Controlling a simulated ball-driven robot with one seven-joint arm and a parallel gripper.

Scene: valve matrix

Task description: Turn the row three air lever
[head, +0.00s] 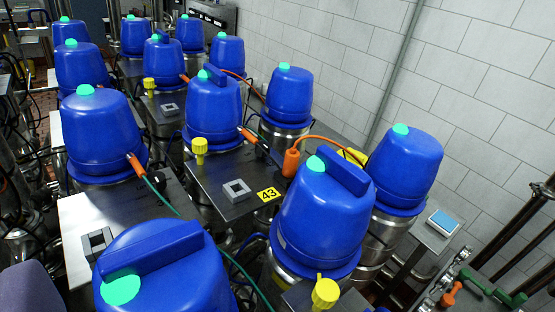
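Several blue domed valve heads with mint-green caps stand in rows on steel bodies. One is large at the bottom left (165,275), one is at the front centre (322,215) and one is to its right (405,165). Some carry a raised blue bar on top. Small handles show at the bottom right: an orange-red one (451,294) and green ones (472,280) beside metal fittings. I cannot tell which part is the row three air lever. My gripper is not in view.
Dark plates between the valve heads carry yellow knobs (199,148) and a yellow tag marked 43 (268,195). Orange and green hoses cross the gaps. A white block wall (470,60) with a vertical pipe stands behind. Dark rails (520,220) are at right.

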